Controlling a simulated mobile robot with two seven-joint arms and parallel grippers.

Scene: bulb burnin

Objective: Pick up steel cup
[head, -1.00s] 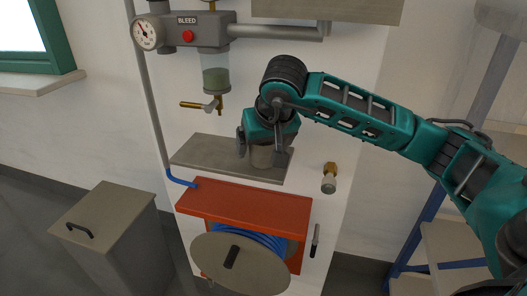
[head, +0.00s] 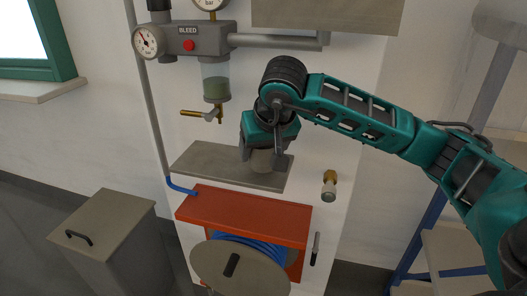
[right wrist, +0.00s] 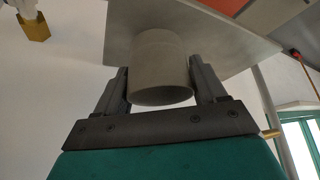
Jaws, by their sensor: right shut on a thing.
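The steel cup (head: 262,161) is a plain grey cylinder at the right part of the grey shelf (head: 205,163) in the head view. My right gripper (head: 262,156) is over it from above, with a finger on each side, shut on it. The right wrist view shows the cup (right wrist: 160,68) between the two dark fingers of the gripper (right wrist: 161,85). Whether the cup still touches the shelf I cannot tell. My left gripper is not in view.
A sight bowl (head: 216,82) with a brass drain tap (head: 203,114) hangs above the shelf's left part. A brass fitting (head: 329,184) sticks out at right. Below are a red hose reel housing (head: 245,214) and a grey lidded bin (head: 103,222).

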